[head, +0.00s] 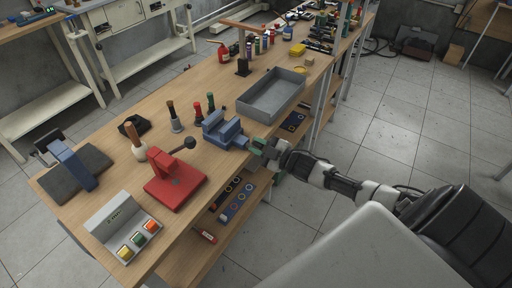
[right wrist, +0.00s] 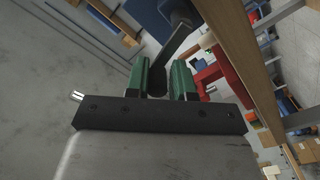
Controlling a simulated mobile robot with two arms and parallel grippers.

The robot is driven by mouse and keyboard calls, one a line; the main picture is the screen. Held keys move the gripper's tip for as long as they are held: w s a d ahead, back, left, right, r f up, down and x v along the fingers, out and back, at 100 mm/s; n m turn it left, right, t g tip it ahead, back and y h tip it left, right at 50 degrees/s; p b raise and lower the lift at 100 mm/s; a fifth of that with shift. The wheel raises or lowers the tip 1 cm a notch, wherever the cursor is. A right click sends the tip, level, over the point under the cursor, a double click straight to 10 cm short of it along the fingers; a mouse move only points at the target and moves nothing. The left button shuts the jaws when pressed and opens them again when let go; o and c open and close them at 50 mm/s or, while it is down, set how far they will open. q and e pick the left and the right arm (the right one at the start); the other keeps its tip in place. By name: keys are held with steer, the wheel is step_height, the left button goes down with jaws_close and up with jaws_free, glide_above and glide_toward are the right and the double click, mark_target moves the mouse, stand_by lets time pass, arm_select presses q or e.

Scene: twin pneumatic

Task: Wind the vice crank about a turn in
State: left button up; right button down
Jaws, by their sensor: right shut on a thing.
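The blue vice (head: 222,130) stands at the right edge of the wooden bench. My right gripper (head: 257,146) is at its right side, just past the bench edge. In the right wrist view the dark crank arm (right wrist: 176,42) slants down from the upper right, and its handle (right wrist: 157,82) sits between the green fingers of my right gripper (right wrist: 160,82). The gripper is shut on this crank handle. In the head view the crank is mostly hidden by the gripper. My left gripper does not show.
A grey tray (head: 272,96) lies behind the vice. A red press (head: 174,180) with a black-knobbed lever stands in front of it. Open floor (head: 400,150) lies right of the bench, and a lower shelf (head: 225,238) holds parts.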

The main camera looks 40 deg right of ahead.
steer(key=w+d+f+m+b, duration=0.2)
steer(key=d+m+b, duration=0.2)
steer(key=m, duration=1.3)
steer(key=shift+d+f+m+b, duration=0.3)
steer(key=shift+d+f, duration=0.1)
steer(key=shift+d, duration=0.35)
steer(key=shift+a+f, duration=0.1)
steer(key=shift+f, duration=0.05)
steer(key=c, duration=1.2)
jaws_free()
steer(key=shift+o, duration=0.6)
